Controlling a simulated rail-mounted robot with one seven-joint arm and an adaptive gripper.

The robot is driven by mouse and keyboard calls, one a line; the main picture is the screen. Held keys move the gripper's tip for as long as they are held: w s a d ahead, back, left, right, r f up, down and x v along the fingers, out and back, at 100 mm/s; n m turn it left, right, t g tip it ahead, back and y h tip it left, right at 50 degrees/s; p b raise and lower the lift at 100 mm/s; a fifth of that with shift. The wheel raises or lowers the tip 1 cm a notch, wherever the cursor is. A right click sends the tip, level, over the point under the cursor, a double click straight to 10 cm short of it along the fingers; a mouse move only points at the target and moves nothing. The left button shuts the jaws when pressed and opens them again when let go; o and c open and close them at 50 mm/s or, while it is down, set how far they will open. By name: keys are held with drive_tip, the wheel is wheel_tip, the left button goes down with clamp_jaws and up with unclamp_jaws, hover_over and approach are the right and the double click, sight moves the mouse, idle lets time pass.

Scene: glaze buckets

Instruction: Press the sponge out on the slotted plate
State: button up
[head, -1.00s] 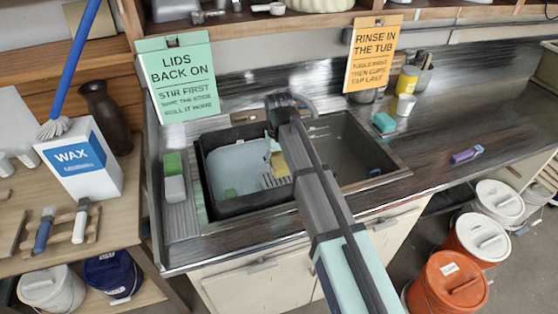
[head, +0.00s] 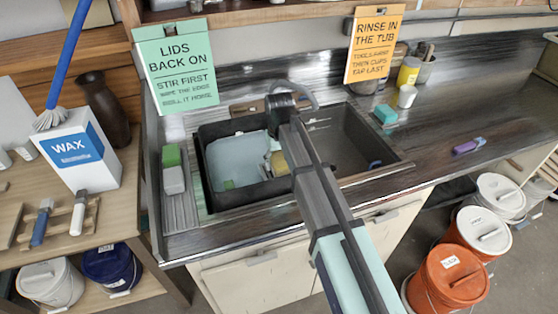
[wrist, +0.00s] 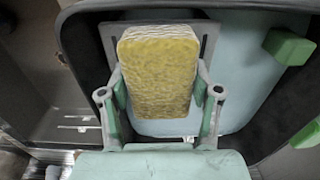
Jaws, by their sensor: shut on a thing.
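The yellow sponge (wrist: 158,70) stands between the two fingers of my gripper (wrist: 160,93), which is shut on it in the wrist view. In the head view the sponge (head: 278,163) shows just left of my arm, over the black tub (head: 203,160). A grey plate (wrist: 205,35), seemingly the slotted plate, shows behind the sponge in the wrist view. The sponge covers most of it, so I cannot tell whether they touch. My arm hides most of the gripper in the head view.
The tub holds pale blue water (head: 235,160) and sits in the left of the sink. The right basin (head: 345,140) is mostly empty. Green and white blocks (head: 172,168) lie on the left drainboard. A teal block (head: 385,113) and cups stand on the right counter.

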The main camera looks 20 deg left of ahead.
drive_tip(key=shift+f, duration=1.25)
idle(3.2)
drive_tip(key=shift+r, duration=0.1)
drive_tip(key=shift+r+p, duration=2)
drive_tip(key=shift+r, duration=1.45)
